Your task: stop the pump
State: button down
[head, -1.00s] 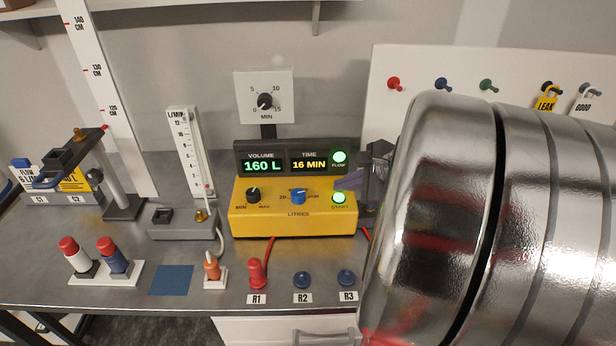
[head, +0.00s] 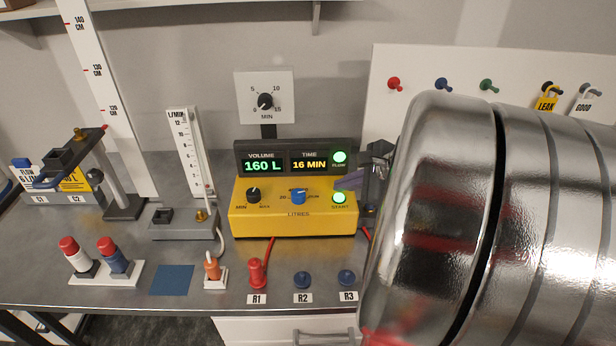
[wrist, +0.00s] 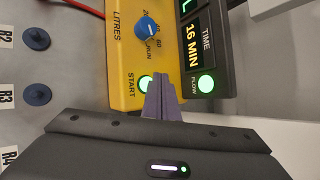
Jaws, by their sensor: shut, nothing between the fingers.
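The yellow pump (head: 266,217) stands on the bench with its display reading 160 L and 16 MIN. Its START button (head: 339,198) glows green, and the FLOW lamp (head: 339,157) is lit green too. My gripper (head: 345,183) is shut and empty at the pump's right side. In the wrist view its fingertips (wrist: 158,78) are right beside the START button (wrist: 145,83), partly covering it; I cannot tell whether they touch.
My large metallic arm link hides the bench's right side. Posts R1 (head: 257,272), R2 (head: 302,280) and R3 (head: 346,277) line the front edge, with a red hose at R1. A flow meter (head: 188,150) stands left of the pump. A timer dial (head: 264,101) stands behind.

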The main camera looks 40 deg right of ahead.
aim_at(343, 199)
jog(key=shift+f, duration=0.1)
jog(key=shift+f, duration=0.25)
jog(key=shift+f, duration=0.45)
dwell(0.9)
jog(key=shift+r, duration=0.85)
jog(key=shift+r, duration=2.5)
jog(key=shift+a, duration=0.1)
